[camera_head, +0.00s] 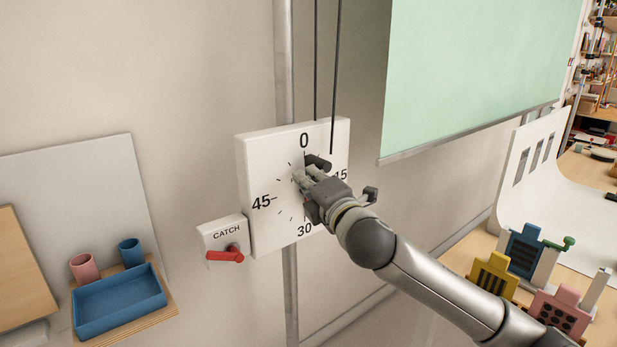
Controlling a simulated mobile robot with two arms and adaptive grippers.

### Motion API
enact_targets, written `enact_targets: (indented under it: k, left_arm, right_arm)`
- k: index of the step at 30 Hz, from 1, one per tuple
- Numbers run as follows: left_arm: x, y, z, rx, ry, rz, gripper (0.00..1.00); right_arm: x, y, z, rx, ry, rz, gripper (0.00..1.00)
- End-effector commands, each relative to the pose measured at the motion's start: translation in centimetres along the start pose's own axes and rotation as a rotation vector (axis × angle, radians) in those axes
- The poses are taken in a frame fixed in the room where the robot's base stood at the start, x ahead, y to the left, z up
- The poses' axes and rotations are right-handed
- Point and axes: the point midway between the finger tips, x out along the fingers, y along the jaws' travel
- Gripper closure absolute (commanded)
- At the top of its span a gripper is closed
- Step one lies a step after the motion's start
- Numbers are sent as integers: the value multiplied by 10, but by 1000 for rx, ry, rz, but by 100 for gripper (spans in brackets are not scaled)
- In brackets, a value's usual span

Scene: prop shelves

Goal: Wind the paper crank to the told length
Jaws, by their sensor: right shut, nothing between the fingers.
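A white dial box (270,165) on a metal post carries the marks 0, 15, 30 and 45. A dark crank grip (319,162) stands out from its face, below and right of the 0. My right gripper (303,177) is shut and empty in front of the dial's middle, just below the grip; I cannot tell if they touch. The gripper hides the dial's centre and most of the crank. A smaller box marked CATCH (222,236) has a red lever (226,255) pointing left. The green paper sheet (470,70) hangs at the upper right with a bar along its bottom edge.
Two dark cords (334,70) run up from the dial box. A blue tray (120,302) and pink and blue cups stand at the lower left. Coloured block props (523,250) and a curved white backdrop (540,185) are at the right.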

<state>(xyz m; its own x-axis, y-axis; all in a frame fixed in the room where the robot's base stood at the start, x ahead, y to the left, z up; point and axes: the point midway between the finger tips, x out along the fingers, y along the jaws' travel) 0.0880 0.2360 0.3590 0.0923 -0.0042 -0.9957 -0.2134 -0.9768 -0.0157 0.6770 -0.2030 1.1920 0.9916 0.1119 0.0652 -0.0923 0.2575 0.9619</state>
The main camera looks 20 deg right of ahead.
Motion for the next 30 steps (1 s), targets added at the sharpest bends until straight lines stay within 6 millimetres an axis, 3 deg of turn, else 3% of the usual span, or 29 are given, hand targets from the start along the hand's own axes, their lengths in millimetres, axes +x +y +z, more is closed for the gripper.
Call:
enact_targets:
  k: [7,18,30]
  left_arm:
    - [-8,0,0,0,0,0,100]
    - [-52,-1,-4,0,-1,0,100]
    - [-56,-1,-4,0,-1,0,100]
  right_arm:
    - [1,4,4,31,-1,-8,100]
    - [7,10,30,316,-2,-81,100]
    - [8,5,34,386,-1,-97,100]
